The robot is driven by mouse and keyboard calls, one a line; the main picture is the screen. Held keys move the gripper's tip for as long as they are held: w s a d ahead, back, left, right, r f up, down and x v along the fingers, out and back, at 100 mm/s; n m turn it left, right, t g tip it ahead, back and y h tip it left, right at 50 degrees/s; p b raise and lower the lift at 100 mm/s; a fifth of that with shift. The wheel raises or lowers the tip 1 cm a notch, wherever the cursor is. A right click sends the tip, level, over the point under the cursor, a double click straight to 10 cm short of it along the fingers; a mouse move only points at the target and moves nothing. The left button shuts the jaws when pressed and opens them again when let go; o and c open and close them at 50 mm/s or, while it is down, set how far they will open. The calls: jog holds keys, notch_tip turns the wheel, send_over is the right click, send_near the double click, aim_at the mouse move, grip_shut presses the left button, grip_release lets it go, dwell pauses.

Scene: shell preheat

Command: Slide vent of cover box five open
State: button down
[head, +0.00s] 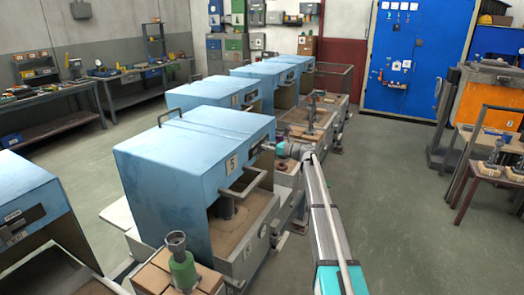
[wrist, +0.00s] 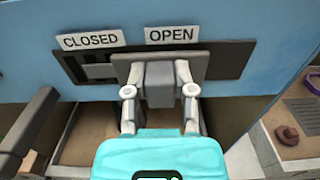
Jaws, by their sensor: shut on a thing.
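Cover box five (head: 165,150) is a light blue box with a "5" plate (head: 231,163) on its front. My gripper (head: 270,148) is at the vent on that front face. In the wrist view the vent (wrist: 90,68) is a dark slotted frame under a CLOSED label (wrist: 91,40) and an OPEN label (wrist: 172,35). My gripper (wrist: 159,75) is shut on the grey vent knob (wrist: 160,88), one finger on each side. The knob sits below the OPEN label. Slots show open at the left, under CLOSED.
A bar handle (head: 243,187) juts out below the vent, close to my gripper; it shows at the left of the wrist view (wrist: 30,122). More blue boxes (head: 215,90) stand in a row behind. A green-based tool (head: 182,265) stands in front.

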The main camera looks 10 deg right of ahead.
jog(key=shift+w+d, duration=0.5)
jog(key=shift+w, duration=0.2)
jog(key=shift+c, duration=2.2)
grip_release()
jog(key=shift+s, duration=0.1)
jog(key=shift+v, duration=0.95)
jog(key=v, duration=1)
